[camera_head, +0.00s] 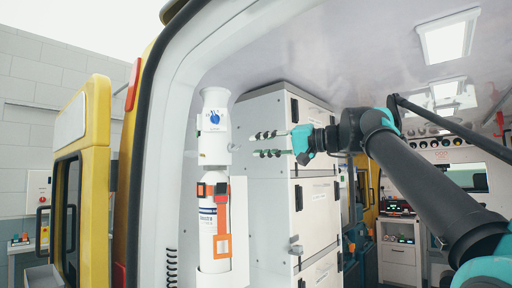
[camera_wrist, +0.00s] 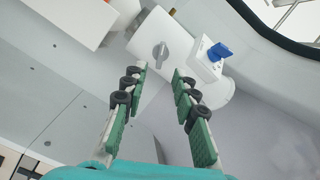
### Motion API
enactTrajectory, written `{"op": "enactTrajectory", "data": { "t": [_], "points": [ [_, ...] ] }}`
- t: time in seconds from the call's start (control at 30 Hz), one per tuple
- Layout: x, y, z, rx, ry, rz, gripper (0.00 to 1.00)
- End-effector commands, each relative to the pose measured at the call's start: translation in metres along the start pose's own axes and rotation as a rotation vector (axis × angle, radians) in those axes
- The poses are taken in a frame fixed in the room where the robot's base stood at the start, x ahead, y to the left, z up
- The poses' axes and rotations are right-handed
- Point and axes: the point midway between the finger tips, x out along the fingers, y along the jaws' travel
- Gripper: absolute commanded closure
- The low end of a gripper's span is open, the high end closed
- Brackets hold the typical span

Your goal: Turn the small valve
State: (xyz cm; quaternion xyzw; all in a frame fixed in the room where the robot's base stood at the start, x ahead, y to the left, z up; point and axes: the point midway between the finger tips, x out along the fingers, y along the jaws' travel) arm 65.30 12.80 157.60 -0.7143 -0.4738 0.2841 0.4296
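In the wrist view, a blue knob (camera_wrist: 218,52) sits on a small white box, and a grey knob (camera_wrist: 160,52) sits on the white cylindrical housing (camera_wrist: 180,75) beside it. I cannot tell which one is the small valve. My gripper (camera_head: 257,144) is open and empty, to the right of the housing. In the wrist view, its fingers (camera_wrist: 159,71) point towards the grey knob, which appears just beyond and between the tips.
A white bottle (camera_head: 208,232) with orange and red straps stands under the housing. A tall white cabinet (camera_head: 270,220) stands close behind my gripper. The yellow door (camera_head: 97,180) and the black-sealed door frame (camera_head: 140,130) are at left.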

Motion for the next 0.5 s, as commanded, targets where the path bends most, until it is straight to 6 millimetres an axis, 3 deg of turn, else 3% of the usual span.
{"op": "enactTrajectory", "data": {
  "t": [0.23, 0.5],
  "points": [
    [0.037, -0.001, 0.001, 0.0, -0.003, -0.002, 0.72],
    [0.055, 0.0, 0.0, 0.0, -0.001, 0.0, 0.72]
  ]
}}
